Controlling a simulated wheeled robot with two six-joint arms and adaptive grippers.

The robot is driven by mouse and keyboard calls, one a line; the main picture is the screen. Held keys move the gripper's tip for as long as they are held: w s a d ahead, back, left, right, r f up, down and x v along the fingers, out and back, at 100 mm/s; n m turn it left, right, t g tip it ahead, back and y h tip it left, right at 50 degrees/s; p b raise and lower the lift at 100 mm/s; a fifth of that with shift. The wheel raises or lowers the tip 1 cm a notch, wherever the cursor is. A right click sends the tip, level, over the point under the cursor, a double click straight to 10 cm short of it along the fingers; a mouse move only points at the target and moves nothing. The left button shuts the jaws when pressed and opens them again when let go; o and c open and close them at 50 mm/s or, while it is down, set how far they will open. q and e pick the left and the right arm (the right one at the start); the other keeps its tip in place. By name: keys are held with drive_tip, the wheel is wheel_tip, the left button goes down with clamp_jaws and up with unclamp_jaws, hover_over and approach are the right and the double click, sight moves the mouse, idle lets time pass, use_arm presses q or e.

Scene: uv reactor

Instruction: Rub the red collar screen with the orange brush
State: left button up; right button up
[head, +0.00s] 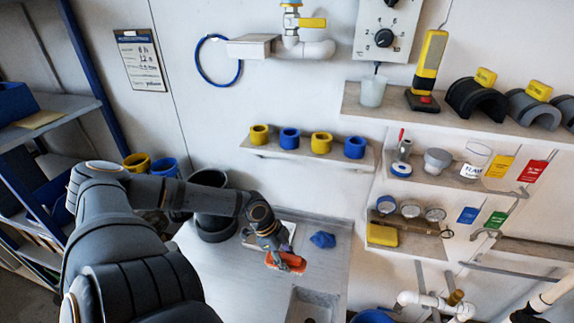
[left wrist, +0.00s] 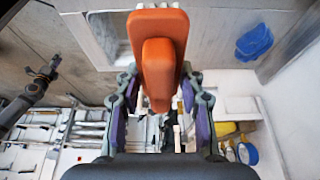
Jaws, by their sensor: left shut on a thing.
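The orange brush (head: 290,263) is in my left gripper (head: 276,254), above the grey worktop. In the left wrist view the brush (left wrist: 158,40) shows its wide orange block and narrower grip, with the grip between the two fingers. My left gripper (left wrist: 158,100) is shut on the brush. I cannot make out a screen with a red collar in either view. A dark jointed arm end, seemingly my right gripper (left wrist: 45,72), shows small at the left of the left wrist view. Its jaws are too small to read.
A blue cloth-like lump (head: 323,240) lies on the worktop (head: 335,270), right of the brush. A sink (head: 312,304) is in front. A dark bucket (head: 212,225) stands left. Yellow and blue rings line a wall shelf (head: 310,156). Shelves with tools (head: 425,182) fill the right.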

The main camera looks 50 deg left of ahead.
sight(291, 268)
use_arm(q)
drive_tip(key=o, duration=0.6)
drive_tip(key=shift+c, duration=0.2)
drive_tip(key=c, duration=0.4)
drive_tip(key=shift+o, duration=0.2)
drive_tip(key=f, duration=0.1)
drive_tip(key=d+f+n, duration=0.1)
drive_tip(key=f, duration=0.1)
drive_tip(key=w+f+n+b, duration=0.1)
drive_tip(key=f, duration=0.1)
drive_tip(key=shift+d+t+y, duration=0.15)
drive_tip(key=shift+t+y, duration=0.15)
drive_tip(key=w+d+f+n+y, duration=0.1)
drive_tip(key=w+d+n, duration=0.1)
drive_tip(key=d, duration=0.3)
drive_tip(key=w+d+f+n+t+y+b, duration=0.1)
drive_tip(key=w+d+f+n, duration=0.1)
drive_tip(key=d+n, duration=0.2)
drive_tip(key=w+d+f+n+y+b, duration=0.1)
drive_tip(key=w+d+f+n, duration=0.1)
drive_tip(key=d, duration=0.4)
drive_tip(key=shift+d+n, duration=0.2)
drive_tip(key=shift+n, duration=0.6)
